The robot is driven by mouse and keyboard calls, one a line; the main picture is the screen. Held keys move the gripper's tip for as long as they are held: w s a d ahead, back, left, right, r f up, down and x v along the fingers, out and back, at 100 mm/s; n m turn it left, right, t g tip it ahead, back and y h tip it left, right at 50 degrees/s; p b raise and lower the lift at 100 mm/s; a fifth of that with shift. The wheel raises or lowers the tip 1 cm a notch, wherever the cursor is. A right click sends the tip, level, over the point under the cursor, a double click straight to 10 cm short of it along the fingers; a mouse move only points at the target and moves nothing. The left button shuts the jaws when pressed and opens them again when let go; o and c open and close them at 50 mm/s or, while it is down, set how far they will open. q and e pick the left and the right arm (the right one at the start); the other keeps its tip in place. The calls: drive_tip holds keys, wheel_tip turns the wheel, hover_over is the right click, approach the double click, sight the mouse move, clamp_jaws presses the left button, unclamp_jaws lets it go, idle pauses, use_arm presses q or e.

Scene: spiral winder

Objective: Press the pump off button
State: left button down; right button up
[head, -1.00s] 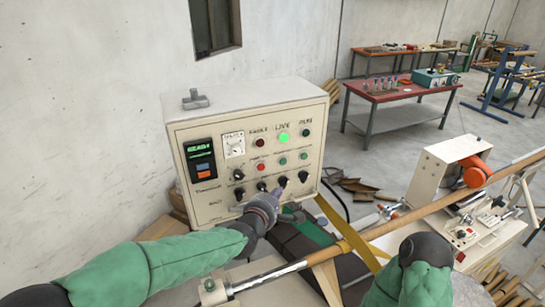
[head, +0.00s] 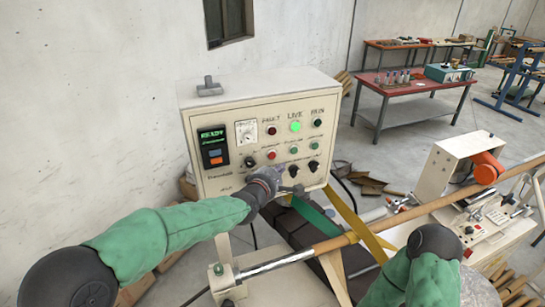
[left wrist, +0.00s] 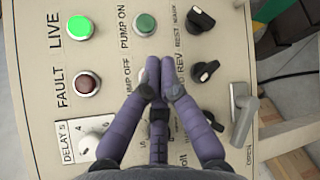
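The control box's panel (head: 225,185) faces me. Its red button (head: 271,155) is in the middle row, left of a green button (head: 293,150). In the left wrist view the panel looks turned; the green PUMP ON button (left wrist: 145,24) is at the top and the PUMP OFF label (left wrist: 129,80) is left of my fingers. The button beside that label is mostly hidden behind them. My left gripper (head: 280,172) is in front of the panel, just below the red button. In its wrist view its fingertips (left wrist: 160,63) are together and empty. Contact cannot be told. My right gripper is out of view.
Black knobs (left wrist: 205,71) sit close beside my left fingers. The LIVE lamp (left wrist: 81,27) glows green. A long rod (head: 350,238) on the winder runs across below and right of the box. A red-topped table (head: 425,87) stands farther back.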

sight(272, 155)
use_arm(q)
drive_tip(key=w+b, duration=0.1)
drive_tip(key=w+a+b, duration=0.1)
drive_tip(key=w+b, duration=0.1)
drive_tip(key=shift+w+a, duration=0.15)
drive_tip(key=shift+w, duration=0.05)
idle(1.5)
drive_tip(key=shift+w+a+b, duration=0.15)
drive_tip(key=shift+w+b, duration=0.2)
drive_tip(key=shift+b, duration=0.5)
